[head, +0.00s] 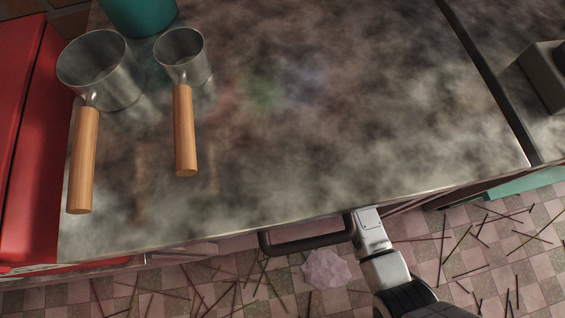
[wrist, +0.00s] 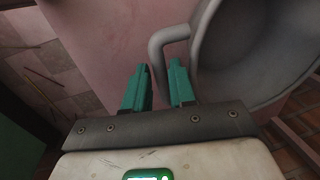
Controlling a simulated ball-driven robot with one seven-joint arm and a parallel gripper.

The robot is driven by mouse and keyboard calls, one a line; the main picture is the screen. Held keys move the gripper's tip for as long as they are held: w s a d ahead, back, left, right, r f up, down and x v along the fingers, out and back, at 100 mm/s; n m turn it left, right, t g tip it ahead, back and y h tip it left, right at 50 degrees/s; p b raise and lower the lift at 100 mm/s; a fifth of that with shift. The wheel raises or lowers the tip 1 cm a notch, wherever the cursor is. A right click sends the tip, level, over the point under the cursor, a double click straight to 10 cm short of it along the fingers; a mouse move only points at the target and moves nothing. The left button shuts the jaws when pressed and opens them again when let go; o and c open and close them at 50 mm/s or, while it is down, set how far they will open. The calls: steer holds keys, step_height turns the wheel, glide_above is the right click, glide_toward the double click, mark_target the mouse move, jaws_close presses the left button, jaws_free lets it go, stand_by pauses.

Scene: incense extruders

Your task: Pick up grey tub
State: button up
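My gripper (wrist: 160,68) has teal fingers standing apart, with the handle lined up in the gap. I cannot tell whether they touch it. In the head view, my arm hangs at the counter's front edge and the fingers are hidden.
A stained counter (head: 350,130) is mostly clear in the middle. Two metal pans with wooden handles, one large (head: 100,70) and one small (head: 183,55), and a teal container (head: 138,15) are at left. A dark bar handle (head: 305,243) juts out in front. Sticks litter the tiled floor.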

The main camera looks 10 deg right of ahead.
steer(key=f, duration=0.2)
steer(key=shift+a+f+b, duration=0.25)
steer(key=shift+f+b, duration=0.05)
steer(key=shift+b, duration=0.1)
jaws_close()
